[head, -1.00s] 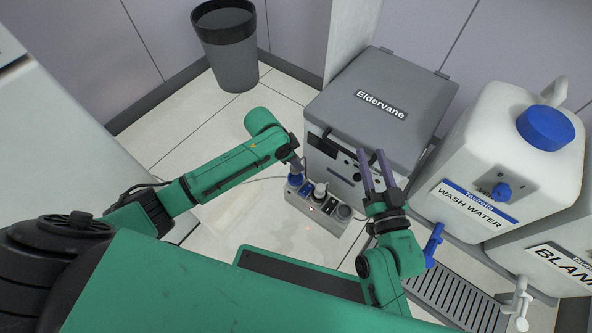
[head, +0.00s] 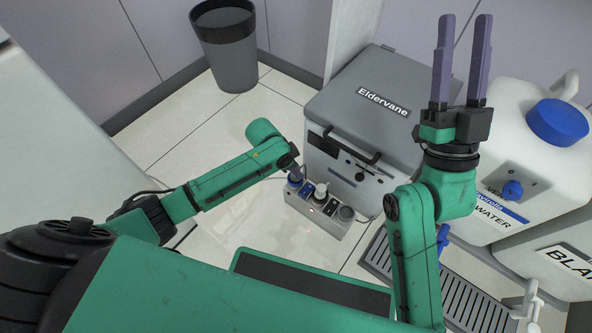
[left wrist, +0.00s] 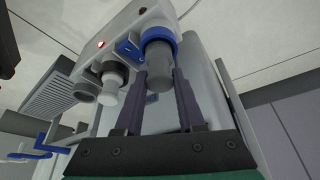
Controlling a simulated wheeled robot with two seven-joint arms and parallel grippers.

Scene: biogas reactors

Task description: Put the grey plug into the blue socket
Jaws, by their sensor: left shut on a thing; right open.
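My left gripper (left wrist: 160,78) is shut on the grey plug (left wrist: 160,68), with one finger on each side of it. The plug's far end is at the blue socket (left wrist: 157,36), whose blue ring shows around it in the left wrist view. I cannot tell how deep the plug sits. In the head view my left gripper (head: 295,171) is over the left end of the socket block, where the blue socket (head: 296,181) partly shows. My right gripper (head: 464,20) is open and empty, raised high at the right, fingers pointing up in the picture.
The socket block (head: 316,218) also has a white plug (head: 320,191) and a grey socket (head: 346,213). Behind it stands the grey Eldervane box (head: 365,95). White wash water tanks (head: 500,150) and a drain grate (head: 440,288) are at the right. A bin (head: 230,60) stands behind; floor at left is clear.

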